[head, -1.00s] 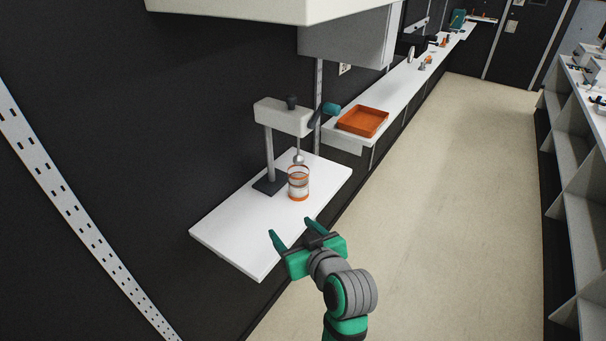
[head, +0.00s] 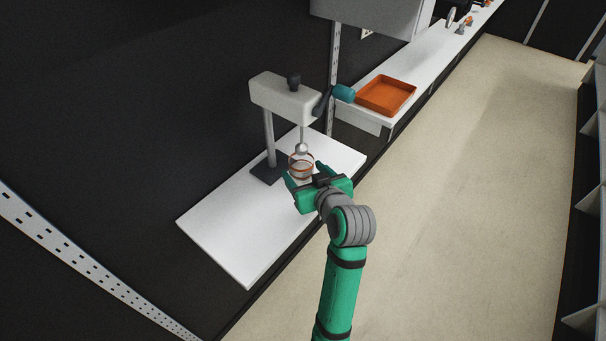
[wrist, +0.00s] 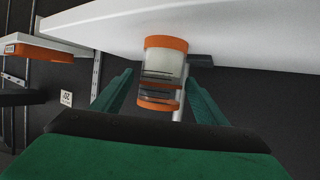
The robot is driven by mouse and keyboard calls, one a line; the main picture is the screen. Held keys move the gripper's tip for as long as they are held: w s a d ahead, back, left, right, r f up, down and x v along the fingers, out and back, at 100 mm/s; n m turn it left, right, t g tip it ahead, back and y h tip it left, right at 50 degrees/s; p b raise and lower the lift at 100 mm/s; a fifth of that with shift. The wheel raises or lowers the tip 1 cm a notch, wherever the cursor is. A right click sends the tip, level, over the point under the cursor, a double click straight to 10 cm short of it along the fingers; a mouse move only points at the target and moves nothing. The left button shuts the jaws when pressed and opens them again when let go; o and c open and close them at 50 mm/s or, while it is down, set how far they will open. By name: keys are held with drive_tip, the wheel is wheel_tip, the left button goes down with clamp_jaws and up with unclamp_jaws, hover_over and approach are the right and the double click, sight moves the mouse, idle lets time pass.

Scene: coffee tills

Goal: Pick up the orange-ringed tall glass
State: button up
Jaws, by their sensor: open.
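The orange-ringed tall glass (head: 301,165) is clear with orange bands and stands upright on the white shelf (head: 225,225), close under the ball-tipped rod (head: 301,147) of a stand machine. My gripper (head: 304,174) is open at the near side of the glass and hides its lower part. In the wrist view, which looks upside down, the glass (wrist: 161,65) appears between the two green fingers of my gripper (wrist: 161,82), with a gap visible on each side. Whether the fingertips reach fully past the glass is unclear.
The grey stand machine (head: 284,98) has a dark base behind the glass and a teal-ended lever at its right. An orange tray (head: 386,95) sits on the farther white counter (head: 362,121). The shelf's front left is clear.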

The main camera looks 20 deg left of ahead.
sight(297, 165)
drive_tip(key=shift+x, duration=2.95)
drive_tip(key=shift+a, duration=0.1)
drive_tip(key=c, duration=1.3)
drive_tip(key=shift+c, duration=0.7)
drive_tip(key=shift+r, duration=0.1)
